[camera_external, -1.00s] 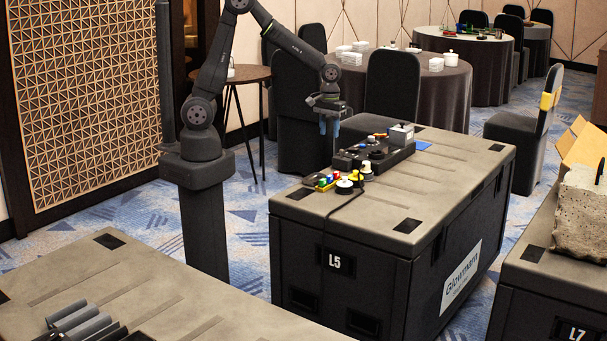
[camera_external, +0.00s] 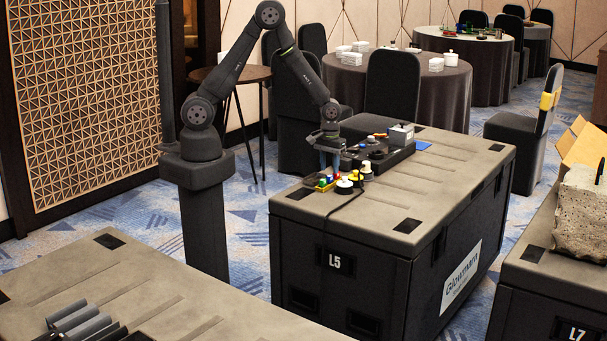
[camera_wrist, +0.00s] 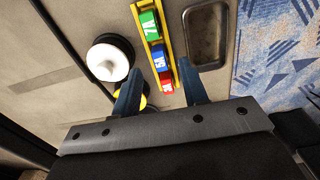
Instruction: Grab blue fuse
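The blue fuse (camera_wrist: 159,61) is a small block with white lettering. It sits in a yellow holder (camera_wrist: 139,16) between a green fuse (camera_wrist: 149,25) and a red fuse (camera_wrist: 166,81). In the external view, the small coloured fuses (camera_external: 323,182) are at the near left corner of the case top. My gripper (camera_wrist: 158,80) has two blue fingers, apart and empty. In the wrist view its fingertips lie on either side of the holder, near the red and blue fuses. In the external view my gripper (camera_external: 329,163) hangs just above the fuse row; the exact height gap is unclear.
A round white-topped knob (camera_wrist: 109,58) and a yellow piece (camera_wrist: 130,99) are left of the holder. A recessed plate (camera_wrist: 206,36) lies right of it, near the case edge. Black equipment (camera_external: 376,153) stands behind on the case (camera_external: 440,190). A dark cable crosses the top.

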